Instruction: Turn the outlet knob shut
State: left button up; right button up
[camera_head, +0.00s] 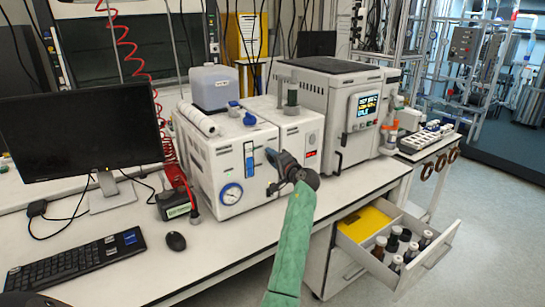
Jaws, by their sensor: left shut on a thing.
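A white two-part bench unit (205,165) stands on the bench, with a round pressure gauge (231,194) and a blue vertical indicator (249,159) on its front. My left gripper (271,174) reaches this front at its right part, just right of the blue indicator. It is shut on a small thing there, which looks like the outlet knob. The gripper and its dark wrist cover most of the knob, so its turn position cannot be seen. My green left arm link comes up from the bottom of the picture. My right gripper is not in view.
A larger white instrument with a lit display (363,107) stands to the right. An open drawer (429,259) with several bottles juts out at lower right. A monitor (80,128), keyboard (75,262) and mouse (175,241) occupy the left bench. Front bench middle is clear.

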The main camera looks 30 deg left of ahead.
pick_arm(q)
jog(key=shift+r+m, duration=0.1)
jog(key=shift+m, duration=0.5)
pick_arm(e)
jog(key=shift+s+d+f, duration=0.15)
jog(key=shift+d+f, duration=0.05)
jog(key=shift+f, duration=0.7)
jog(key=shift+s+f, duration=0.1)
pick_arm(q)
jog(key=o, duration=1)
jog(key=shift+w, duration=0.1)
jog(key=shift+c, duration=0.2)
jog(key=shift+d, duration=0.1)
jog(key=b+v, duration=0.2)
jog(key=v, duration=0.5)
jog(key=shift+d+b, duration=0.3)
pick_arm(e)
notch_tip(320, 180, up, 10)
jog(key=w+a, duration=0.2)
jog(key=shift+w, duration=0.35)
